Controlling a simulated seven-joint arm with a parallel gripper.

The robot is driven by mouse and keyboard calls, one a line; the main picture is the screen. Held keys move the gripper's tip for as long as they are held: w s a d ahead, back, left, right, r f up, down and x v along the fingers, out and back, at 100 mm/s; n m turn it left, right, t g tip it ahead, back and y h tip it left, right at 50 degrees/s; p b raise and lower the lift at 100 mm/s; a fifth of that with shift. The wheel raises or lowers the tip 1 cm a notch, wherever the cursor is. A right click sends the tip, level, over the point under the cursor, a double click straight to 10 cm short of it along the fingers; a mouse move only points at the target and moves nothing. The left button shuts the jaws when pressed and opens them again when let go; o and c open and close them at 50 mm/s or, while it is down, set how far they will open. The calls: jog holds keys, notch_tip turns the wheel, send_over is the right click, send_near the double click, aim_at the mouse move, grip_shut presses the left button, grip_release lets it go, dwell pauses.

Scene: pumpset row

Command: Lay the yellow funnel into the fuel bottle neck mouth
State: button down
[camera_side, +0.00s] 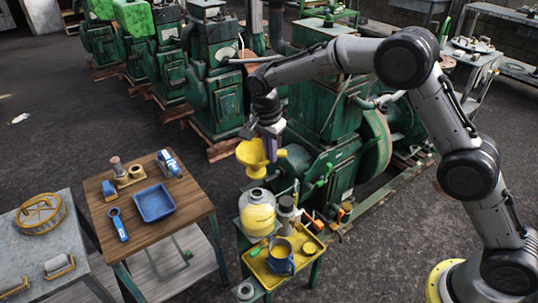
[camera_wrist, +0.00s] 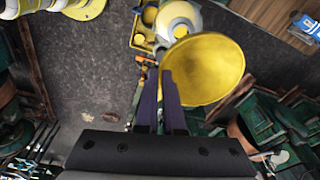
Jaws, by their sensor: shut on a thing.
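The yellow funnel (camera_side: 252,154) is upright, its wide cone at the top. My gripper (camera_side: 271,150) is shut on the funnel at its side, and the dark fingers (camera_wrist: 162,100) reach to the funnel's rim in the wrist view. The cone (camera_wrist: 210,68) fills the middle right there. The fuel bottle (camera_side: 257,214), pale with yellow contents, stands on a small green-legged stand below the funnel. In the wrist view the bottle (camera_wrist: 178,18) is partly hidden by the cone.
A yellow tray (camera_side: 262,268) with a blue jug (camera_side: 280,258) is in front of the bottle. A grey-capped container (camera_side: 288,212) stands close on its right. A wooden table (camera_side: 183,200) with a blue tray (camera_side: 154,203) is at left. Green pump engines (camera_side: 325,110) stand behind.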

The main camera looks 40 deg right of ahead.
jog(key=shift+f, duration=0.1)
jog(key=shift+f, duration=2.9)
jog(key=shift+f, duration=1.3)
jog(key=c, duration=1)
grip_release()
jog(key=shift+o, duration=0.2)
